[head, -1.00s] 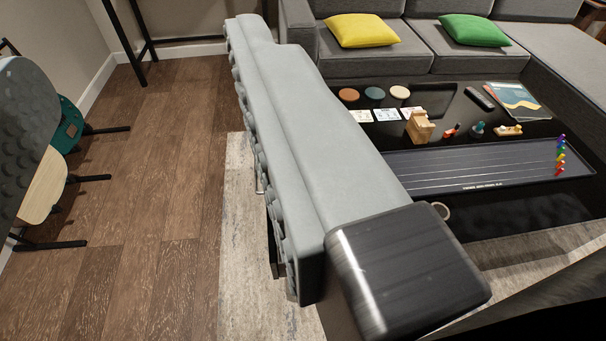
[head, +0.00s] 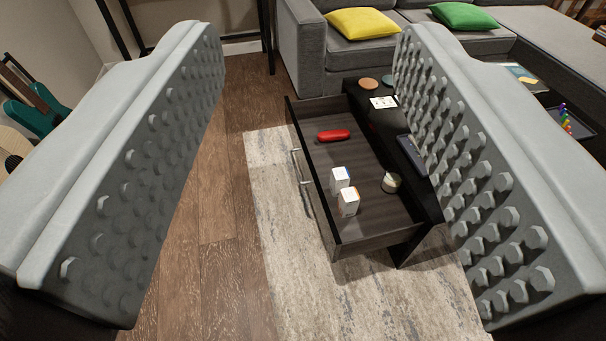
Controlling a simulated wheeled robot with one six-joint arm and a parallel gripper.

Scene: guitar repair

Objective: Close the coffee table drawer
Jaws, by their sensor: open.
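The coffee table drawer (head: 323,212) is pulled out to the left from the dark coffee table (head: 421,187). A silver handle (head: 301,166) is on its front face. Inside it lie a red object (head: 333,135), two small white boxes (head: 346,189) and a small round tin (head: 391,182). My gripper (head: 308,100) is wide open, with one grey studded finger at each side of the picture. The drawer shows between the fingers, and nothing is held. The right finger hides much of the tabletop.
A grey sofa (head: 355,48) with yellow and green cushions stands behind the table. The wood floor (head: 215,190) and pale rug (head: 290,270) left of the drawer are clear. Guitars (head: 35,97) stand at the far left.

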